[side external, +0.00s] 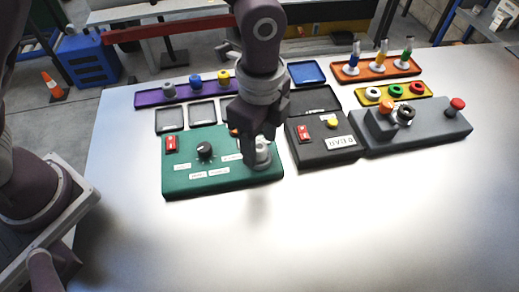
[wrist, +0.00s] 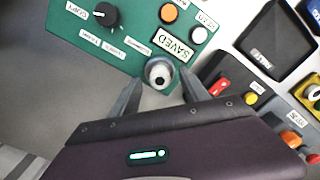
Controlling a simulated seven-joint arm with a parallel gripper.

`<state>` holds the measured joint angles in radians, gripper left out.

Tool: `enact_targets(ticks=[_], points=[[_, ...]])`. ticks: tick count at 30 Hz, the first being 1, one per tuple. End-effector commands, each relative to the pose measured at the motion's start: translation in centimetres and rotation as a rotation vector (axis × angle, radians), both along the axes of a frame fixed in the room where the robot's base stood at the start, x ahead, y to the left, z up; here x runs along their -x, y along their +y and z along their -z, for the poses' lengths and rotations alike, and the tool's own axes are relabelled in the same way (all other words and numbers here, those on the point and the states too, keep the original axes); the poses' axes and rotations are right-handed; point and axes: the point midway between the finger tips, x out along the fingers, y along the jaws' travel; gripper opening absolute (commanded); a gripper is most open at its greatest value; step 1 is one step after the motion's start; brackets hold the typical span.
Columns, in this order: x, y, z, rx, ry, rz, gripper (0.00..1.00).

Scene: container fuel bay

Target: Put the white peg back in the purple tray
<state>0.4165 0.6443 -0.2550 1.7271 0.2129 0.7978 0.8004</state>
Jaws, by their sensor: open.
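The white peg (wrist: 158,74) stands at the edge of the green panel (wrist: 80,33), near the SAVED label in the wrist view. In the side view the peg (side external: 263,152) is partly hidden by my gripper (side external: 257,158). My gripper (wrist: 160,90) is open, with one finger on each side of the peg. I cannot tell whether the fingers touch it. The purple tray (side external: 150,98) lies behind the green panel at the back left, holding a grey, a blue and a yellow peg. The wrist view does not show this tray.
A black box (side external: 322,150) stands right of the green panel (side external: 190,182), and a grey button block (side external: 440,132) farther right. Small dark trays (side external: 169,129) lie between panel and purple tray. An orange tray (side external: 375,74) holds pegs. The table front is clear.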

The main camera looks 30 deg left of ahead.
Motion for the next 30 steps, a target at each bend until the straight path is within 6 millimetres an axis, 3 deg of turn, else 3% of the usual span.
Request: enact_targets(ticks=[8,16,25,30], points=[[0.0,0.0,0.8,0.001,-0.001,0.0,0.54],[0.0,0.0,0.7,0.001,-0.001,0.0,0.01],[-0.1,0.0,0.4,0.002,-0.003,-0.001,0.0],[-0.2,-0.1,-3.3,0.004,-0.007,-0.001,0.0]])
